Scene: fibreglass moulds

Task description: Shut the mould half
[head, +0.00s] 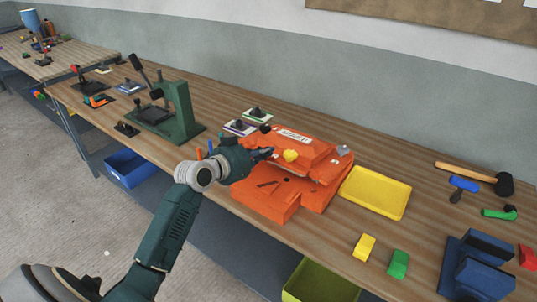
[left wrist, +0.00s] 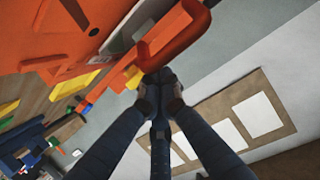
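The orange mould (head: 268,201) stands on the workbench in the middle of the head view. Its upper half (head: 318,153), with a white label, sits raised at the back, tilted above the front part. A yellow knob (head: 291,155) is on the mould. My left gripper (head: 268,152) reaches in from the left, at the upper half's left edge. In the left wrist view its dark fingers (left wrist: 159,84) are drawn close together beside an orange rim (left wrist: 192,28) and a yellow piece (left wrist: 132,77). Whether they hold anything is unclear. My right gripper is not in view.
A yellow tray (head: 376,192) lies right of the mould, with a yellow block (head: 364,247) and a green block (head: 398,264) in front. A green press (head: 178,112) stands left. A mallet (head: 475,174) lies at the right. The wall is close behind.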

